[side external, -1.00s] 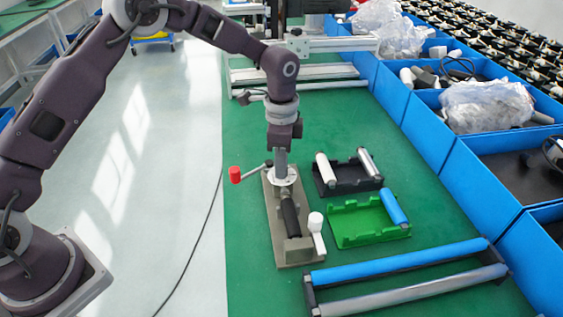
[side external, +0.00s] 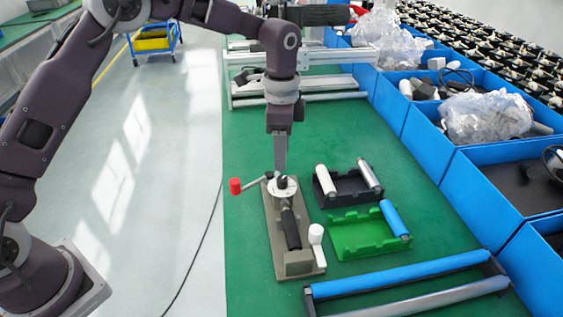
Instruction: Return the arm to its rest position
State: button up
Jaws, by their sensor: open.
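My gripper (side external: 280,172) points straight down at the end of my arm, just above the round white top of a metal fixture (side external: 296,262). Its fingers look narrow and edge-on from this side, with no object seen between them. The fixture stands on the green table (side external: 380,285). It has a crank with a red knob (side external: 235,186) to the left, a black cylinder (side external: 291,229) along its middle and a white-handled lever (side external: 316,235) at the front right.
A black tray (side external: 348,190) with two rollers and a green tray (side external: 362,240) with a blue roller lie right of the fixture. A long roller frame (side external: 400,271) lies in front. Blue bins (side external: 460,190) line the right side. Metal rails (side external: 300,90) stand behind.

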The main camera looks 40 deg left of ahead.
jog(key=shift+r, duration=0.15)
jog(key=s+a+r+n+t, duration=0.1)
jog(key=s+a+r+n, duration=0.1)
jog(key=s+r, duration=0.45)
jog(key=s+a+r+n+t, duration=0.2)
jog(key=s+a+r+n, duration=0.1)
jog(key=s+r, duration=0.4)
jog(key=s+a+n+t, duration=0.2)
jog(key=s+n, duration=0.5)
jog(key=s, duration=1.1)
jog(key=shift+s+a+r+t, duration=0.15)
jog(key=shift+s+a+t, duration=0.15)
jog(key=shift+s+a, duration=0.15)
jog(key=shift+w, duration=0.1)
